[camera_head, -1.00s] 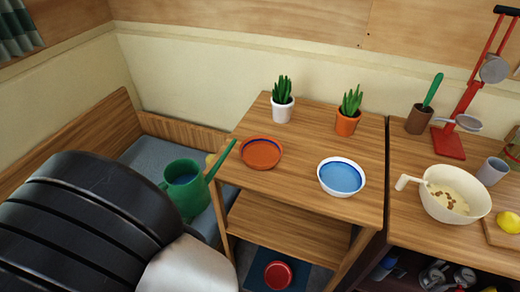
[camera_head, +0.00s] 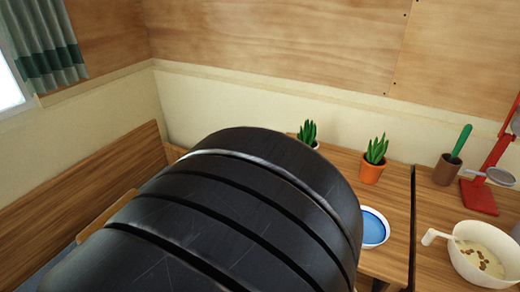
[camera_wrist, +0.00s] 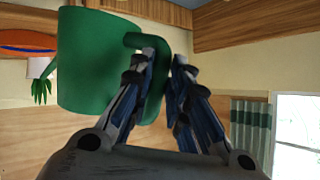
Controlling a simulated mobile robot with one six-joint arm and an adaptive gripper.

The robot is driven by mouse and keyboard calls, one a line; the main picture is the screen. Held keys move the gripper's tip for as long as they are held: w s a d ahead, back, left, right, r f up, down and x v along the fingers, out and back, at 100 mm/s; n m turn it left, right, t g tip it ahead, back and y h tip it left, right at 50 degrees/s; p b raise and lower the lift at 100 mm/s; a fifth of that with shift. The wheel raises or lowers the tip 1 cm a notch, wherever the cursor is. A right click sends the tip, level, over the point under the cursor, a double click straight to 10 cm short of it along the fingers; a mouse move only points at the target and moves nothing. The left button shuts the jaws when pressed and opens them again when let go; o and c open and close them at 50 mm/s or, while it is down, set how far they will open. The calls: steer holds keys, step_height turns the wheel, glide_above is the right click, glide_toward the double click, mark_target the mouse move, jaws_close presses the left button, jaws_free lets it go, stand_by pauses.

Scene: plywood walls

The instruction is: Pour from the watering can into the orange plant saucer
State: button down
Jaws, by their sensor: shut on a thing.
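The green watering can (camera_wrist: 88,70) fills the upper left of the wrist view, which looks upside down. My gripper (camera_wrist: 166,58) is shut on its handle (camera_wrist: 132,40). The orange plant saucer (camera_wrist: 25,42) shows at the upper left edge of the wrist view, beyond the can. In the head view my dark arm covers the can, my gripper and the saucer.
A white bowl with blue inside (camera_head: 374,228) is partly hidden at the arm's right edge. Potted plants in orange (camera_head: 371,172) and white (camera_head: 316,146) pots stand at the table's back. A cream pan (camera_head: 480,250), brown pot (camera_head: 447,170) and red stand (camera_head: 480,196) are farther right.

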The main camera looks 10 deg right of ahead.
steer(key=shift+w+d+r, duration=0.1)
steer(key=shift+d+r, duration=0.05)
steer(key=shift+r, duration=0.2)
steer(key=shift+w+d+r, duration=0.15)
steer(key=shift+d+r, duration=0.1)
steer(key=shift+r, duration=0.05)
steer(key=shift+w+d+r+m+g+y+b, duration=0.4)
steer(key=shift+d+r+m+y, duration=0.1)
steer(key=shift+d+r, duration=0.15)
steer(key=shift+w+d+r+y, duration=0.2)
steer(key=shift+d+r+y, duration=0.1)
steer(key=shift+d+r, duration=0.25)
stand_by(1.3)
stand_by(0.3)
